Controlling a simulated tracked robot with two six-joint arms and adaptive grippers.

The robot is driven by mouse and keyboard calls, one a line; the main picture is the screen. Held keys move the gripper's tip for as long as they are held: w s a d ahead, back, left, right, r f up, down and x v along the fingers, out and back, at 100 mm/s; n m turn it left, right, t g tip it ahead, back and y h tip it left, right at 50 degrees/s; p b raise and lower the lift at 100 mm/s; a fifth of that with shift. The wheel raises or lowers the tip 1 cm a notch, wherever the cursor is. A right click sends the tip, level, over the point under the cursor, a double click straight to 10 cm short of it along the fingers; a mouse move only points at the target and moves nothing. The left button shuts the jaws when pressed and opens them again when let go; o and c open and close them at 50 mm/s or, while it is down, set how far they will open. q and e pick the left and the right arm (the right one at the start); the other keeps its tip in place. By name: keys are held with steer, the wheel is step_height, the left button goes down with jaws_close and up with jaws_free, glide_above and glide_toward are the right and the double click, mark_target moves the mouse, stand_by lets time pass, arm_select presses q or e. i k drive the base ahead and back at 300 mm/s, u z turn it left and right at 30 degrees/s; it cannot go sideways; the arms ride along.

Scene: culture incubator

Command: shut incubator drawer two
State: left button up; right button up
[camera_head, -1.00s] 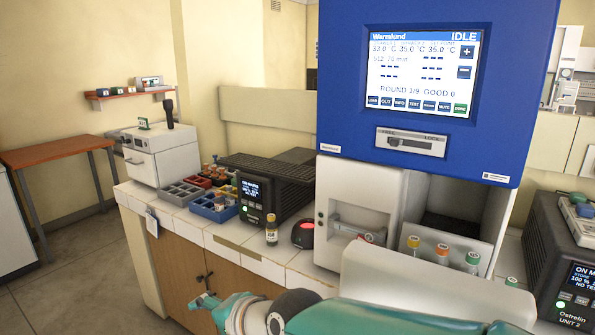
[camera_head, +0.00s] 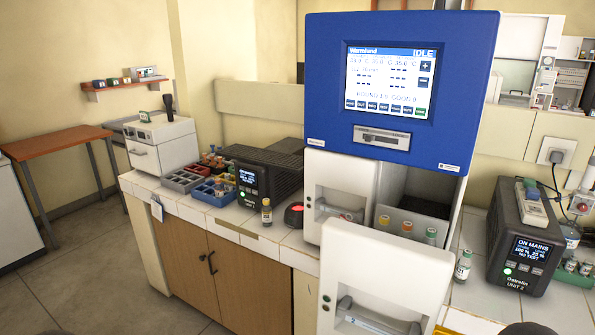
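The incubator (camera_head: 400,60) is a blue-topped white cabinet with a lit screen reading IDLE. Behind that front, a grey rack (camera_head: 405,222) holds vials with yellow, orange and teal caps in the open bay. Neither of my grippers shows in this view.
A capped vial (camera_head: 463,266) stands on the counter right of drawer two, near a black power unit (camera_head: 520,240). Left of the incubator are another vial (camera_head: 266,212), a red-black scanner-like device (camera_head: 294,215), a black unit (camera_head: 262,180) and coloured racks (camera_head: 213,190).

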mark_target(372, 281)
steer(key=z, duration=0.25)
steer(key=k, duration=1.4)
steer(key=u, duration=0.35)
steer(key=i, duration=1)
